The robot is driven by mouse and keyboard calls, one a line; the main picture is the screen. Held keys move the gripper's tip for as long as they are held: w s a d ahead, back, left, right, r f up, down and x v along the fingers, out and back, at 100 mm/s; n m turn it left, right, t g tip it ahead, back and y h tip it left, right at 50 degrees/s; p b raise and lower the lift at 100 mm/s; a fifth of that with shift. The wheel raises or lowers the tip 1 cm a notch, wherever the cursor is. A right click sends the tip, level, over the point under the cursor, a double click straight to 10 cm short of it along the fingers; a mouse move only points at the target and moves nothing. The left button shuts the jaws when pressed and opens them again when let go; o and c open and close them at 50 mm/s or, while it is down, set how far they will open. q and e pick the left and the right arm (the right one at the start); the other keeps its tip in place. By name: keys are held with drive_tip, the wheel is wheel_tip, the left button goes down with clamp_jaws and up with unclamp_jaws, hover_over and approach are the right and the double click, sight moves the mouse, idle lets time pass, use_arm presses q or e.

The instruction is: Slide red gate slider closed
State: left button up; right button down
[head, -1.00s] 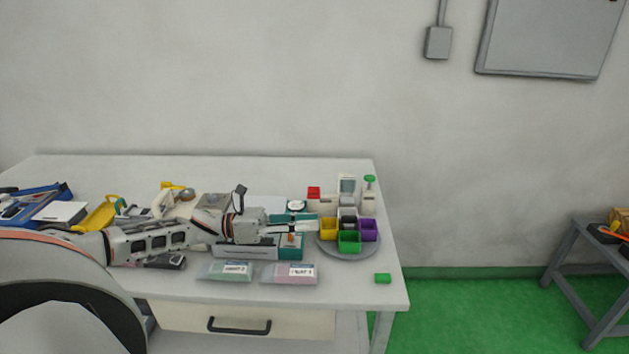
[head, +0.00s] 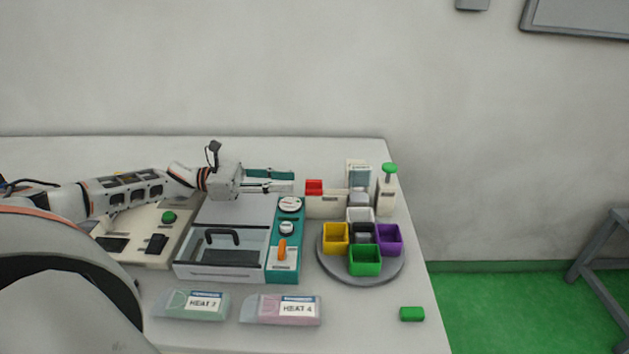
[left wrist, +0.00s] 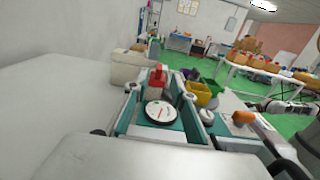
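The red gate slider (head: 314,187) sits on top of a low cream block (head: 325,205) near the back right of the table. It also shows in the left wrist view (left wrist: 157,80), ahead between my fingertips. My left gripper (head: 291,181) is open and empty, with its fingers pointing right toward the slider. Its tips are just left of the slider and appear apart from it. In the left wrist view my open left gripper (left wrist: 158,92) has a white dial (left wrist: 160,113) showing below the gap. My right gripper does not show.
A teal panel with a dial (head: 290,204) and an orange lever (head: 282,250) stands below the gripper. A round grey tray (head: 325,272) with coloured cups is in front of the cream block. A green-topped bottle (head: 387,190) stands to the right. Two heat packs (head: 280,310) lie in front.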

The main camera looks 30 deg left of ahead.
sight(314, 180)
use_arm(q)
drive_tip(key=shift+w+f, duration=0.15)
drive_tip(key=shift+f, duration=0.1)
drive_tip(key=shift+w+d+r, duration=0.1)
drive_tip(key=shift+d, duration=0.1)
drive_tip(key=p+x, duration=0.1)
drive_tip(key=x, duration=0.5)
drive_tip(key=shift+r, duration=0.15)
drive_tip(key=shift+w+d+p, duration=0.25)
drive_tip(key=shift+d+p, duration=0.05)
drive_tip(key=shift+d, duration=0.2)
clamp_jaws()
